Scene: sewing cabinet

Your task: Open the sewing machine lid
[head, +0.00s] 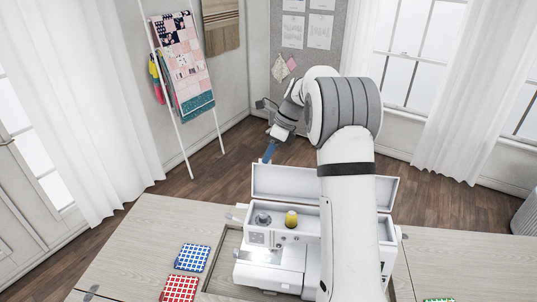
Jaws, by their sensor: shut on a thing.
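The white sewing machine (270,258) sits in the opening of the wooden cabinet top. Its lid (285,185) stands raised along the machine's far side. The open top compartment shows a yellow thread spool (291,219) and a grey round part (262,219). My gripper (268,153) is at the far left upper edge of the lid, with a blue finger showing. It is shut on the lid; the exact contact is small and partly hidden. My own arm covers the right part of the lid and machine.
A blue checked fabric square (192,257) and a red one (180,289) lie on the cabinet top (150,235) at left. A green piece (439,300) shows at the bottom right edge. A quilt rack (185,70) stands behind at left. Wood floor is clear behind the cabinet.

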